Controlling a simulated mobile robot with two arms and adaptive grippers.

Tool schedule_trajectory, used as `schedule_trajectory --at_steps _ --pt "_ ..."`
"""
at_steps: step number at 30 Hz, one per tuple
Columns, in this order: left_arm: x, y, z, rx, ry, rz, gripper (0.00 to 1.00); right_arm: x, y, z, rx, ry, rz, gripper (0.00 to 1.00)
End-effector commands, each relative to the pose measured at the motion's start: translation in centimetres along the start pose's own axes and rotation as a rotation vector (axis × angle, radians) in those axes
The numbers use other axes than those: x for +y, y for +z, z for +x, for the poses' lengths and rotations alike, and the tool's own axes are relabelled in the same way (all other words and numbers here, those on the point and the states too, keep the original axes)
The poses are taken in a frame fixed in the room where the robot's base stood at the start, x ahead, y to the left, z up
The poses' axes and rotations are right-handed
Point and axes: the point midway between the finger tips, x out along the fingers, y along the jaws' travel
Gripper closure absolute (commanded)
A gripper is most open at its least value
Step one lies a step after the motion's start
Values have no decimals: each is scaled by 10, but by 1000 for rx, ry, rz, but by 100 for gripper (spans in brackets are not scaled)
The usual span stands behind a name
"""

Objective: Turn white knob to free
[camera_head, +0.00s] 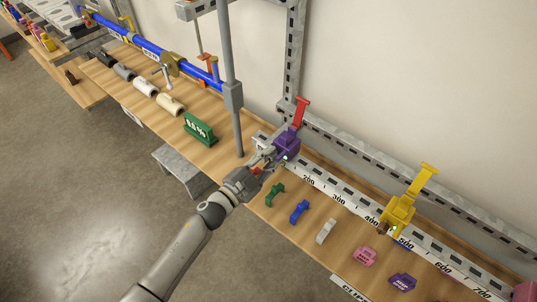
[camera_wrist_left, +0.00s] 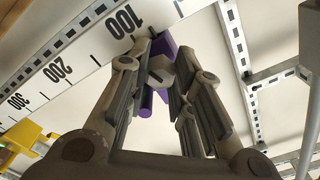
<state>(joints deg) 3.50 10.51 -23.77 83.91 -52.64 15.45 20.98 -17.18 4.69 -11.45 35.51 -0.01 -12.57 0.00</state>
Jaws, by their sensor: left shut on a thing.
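A purple clamp (camera_head: 287,145) with a red lever (camera_head: 302,110) stands on the ruled rail near its low-number end. My left gripper (camera_head: 267,157) reaches it from the front left. In the left wrist view, a pale grey-white knob (camera_wrist_left: 160,70) sits between the two fingers, in front of the purple clamp (camera_wrist_left: 165,48). The fingers are shut on this knob. The fingers hide its sides, and no free or lock marking on it can be read. In the head view the gripper covers the knob. My right gripper is not in view.
A yellow clamp (camera_head: 398,212) stands farther right along the ruled rail (camera_head: 340,198). Several small coloured clips, such as the green one (camera_head: 275,194), lie on the wooden top in front. A grey post (camera_head: 229,60) rises just left of the gripper. A green block (camera_head: 199,129) sits beyond it.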

Motion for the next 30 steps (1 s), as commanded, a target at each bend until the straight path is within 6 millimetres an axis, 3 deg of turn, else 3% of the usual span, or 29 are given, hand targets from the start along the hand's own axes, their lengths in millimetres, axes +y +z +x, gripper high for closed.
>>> schedule_trajectory --at_steps 13,14,18,30 --pt "1 1 0 0 1 -58 100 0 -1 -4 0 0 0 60" --pt "1 1 0 0 1 -58 75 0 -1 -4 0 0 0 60" --pt "1 0 0 0 0 -57 57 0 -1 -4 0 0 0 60" --pt "1 1 -7 -2 1 -57 57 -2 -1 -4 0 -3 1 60"
